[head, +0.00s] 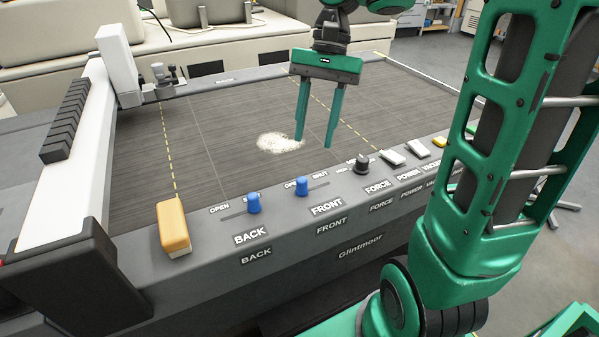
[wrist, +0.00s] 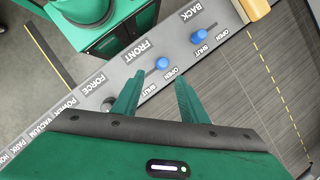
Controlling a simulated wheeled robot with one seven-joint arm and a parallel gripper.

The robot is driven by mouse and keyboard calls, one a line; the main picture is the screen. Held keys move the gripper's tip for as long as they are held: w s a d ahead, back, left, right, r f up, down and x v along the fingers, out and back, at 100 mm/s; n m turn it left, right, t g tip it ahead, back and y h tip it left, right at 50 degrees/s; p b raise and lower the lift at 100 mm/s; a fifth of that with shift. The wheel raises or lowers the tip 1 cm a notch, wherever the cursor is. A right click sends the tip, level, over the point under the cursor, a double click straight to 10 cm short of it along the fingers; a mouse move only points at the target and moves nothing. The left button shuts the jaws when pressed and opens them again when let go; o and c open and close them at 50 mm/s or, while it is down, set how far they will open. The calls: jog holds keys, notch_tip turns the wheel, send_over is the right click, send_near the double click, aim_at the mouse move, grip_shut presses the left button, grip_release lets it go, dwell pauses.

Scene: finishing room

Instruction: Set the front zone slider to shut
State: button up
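The front zone slider has a blue knob (head: 301,186) on the grey control panel above the FRONT label. In the wrist view the knob (wrist: 162,63) stands nearer the OPEN end of its slot, with bare slot toward SHUT. My gripper (head: 314,142) is open and empty, pointing down. In the head view its fingertips appear above the dark bed, beyond the knob, and apart from it. In the wrist view the knob shows between and just past the fingertips (wrist: 160,74). The exact height gap cannot be told.
The back slider's blue knob (head: 254,203) stands left of it, nearer SHUT. An orange-yellow block (head: 173,227) is at the panel's left end. A black FORCE dial (head: 362,162) and several switches are to the right. Pale powder (head: 281,143) lies on the bed (head: 215,140); a white gantry (head: 65,170) spans its left.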

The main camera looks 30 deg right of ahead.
aim_at(302, 186)
jog(key=shift+g, duration=0.3)
jog(key=x, duration=0.6)
jog(key=w+x, duration=0.1)
jog(key=x, duration=0.3)
jog(key=shift+a, duration=0.3)
grip_shut()
